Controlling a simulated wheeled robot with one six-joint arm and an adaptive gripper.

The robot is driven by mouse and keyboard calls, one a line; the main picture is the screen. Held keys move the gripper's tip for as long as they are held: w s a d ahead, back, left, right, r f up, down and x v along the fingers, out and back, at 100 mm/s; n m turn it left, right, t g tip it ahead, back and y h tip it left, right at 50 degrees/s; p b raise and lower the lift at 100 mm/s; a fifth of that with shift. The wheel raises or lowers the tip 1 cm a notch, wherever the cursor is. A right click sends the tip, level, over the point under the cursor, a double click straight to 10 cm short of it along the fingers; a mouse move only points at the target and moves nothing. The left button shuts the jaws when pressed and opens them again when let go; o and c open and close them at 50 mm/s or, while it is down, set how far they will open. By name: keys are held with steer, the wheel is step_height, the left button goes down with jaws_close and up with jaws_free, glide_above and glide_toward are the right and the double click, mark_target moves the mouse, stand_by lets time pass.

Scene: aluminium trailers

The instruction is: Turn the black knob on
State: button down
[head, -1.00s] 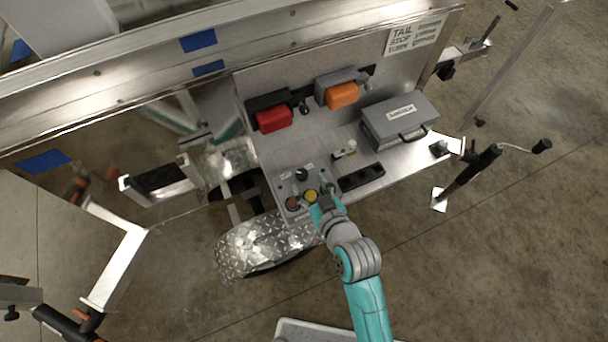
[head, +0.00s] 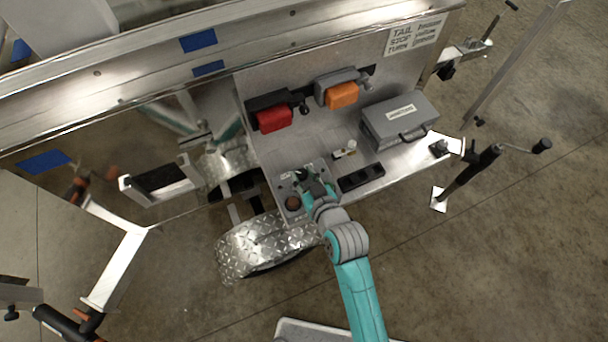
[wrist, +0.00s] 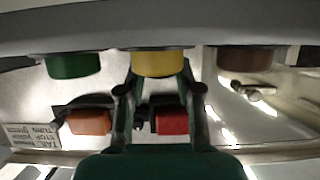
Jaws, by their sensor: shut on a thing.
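The black knob (head: 300,173) is on the small grey control panel (head: 285,186), at its far side, and only a dark part of it shows past my fingers. My gripper (head: 304,179) reaches over the panel from the front with its fingers around the knob, shut on it. In the wrist view my two fingers (wrist: 159,78) stand on either side of the yellow button (wrist: 158,63). The knob itself is hidden there. The knob's turn position cannot be made out.
The green button (wrist: 73,65) and the red-brown button (wrist: 250,59) flank the yellow one, close to my fingers. Behind are a red light (head: 274,118), an orange light (head: 342,95) and a grey case (head: 399,120). A black socket strip (head: 361,177) lies right of the panel.

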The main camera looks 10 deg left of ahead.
steer(key=shift+a+m+h, duration=0.1)
steer(key=shift+m+h, duration=0.2)
steer(key=shift+s+a+m+t+h, duration=0.1)
steer(key=shift+m+t+h, duration=0.4)
steer(key=shift+m+h, duration=0.2)
steer(key=shift+s+a+m+t+h, duration=0.1)
steer(key=shift+m+t+h, duration=0.4)
steer(key=shift+m+h, duration=0.2)
steer(key=m+h, duration=0.1)
steer(key=h, duration=0.1)
steer(key=m+h, duration=0.1)
steer(key=m, duration=0.1)
steer(key=m+h, duration=0.1)
steer(key=h, duration=0.1)
steer(key=shift+w+a+m+t+h, duration=0.1)
steer(key=shift+a+m+t+h, duration=0.2)
steer(key=shift+a+m+t, duration=0.1)
steer(key=m+h, duration=0.2)
steer(key=m+g+h, duration=0.1)
steer(key=m+h, duration=0.1)
steer(key=h, duration=0.1)
steer(key=shift+w+a+m+g, duration=0.1)
steer(key=shift+a+m+g, duration=0.05)
steer(key=shift+m+g, duration=0.15)
steer(key=shift+w+a+m+g+h, duration=0.15)
steer(key=shift+m+g+h, duration=2.05)
steer(key=shift+m, duration=0.4)
steer(key=shift+f, duration=0.1)
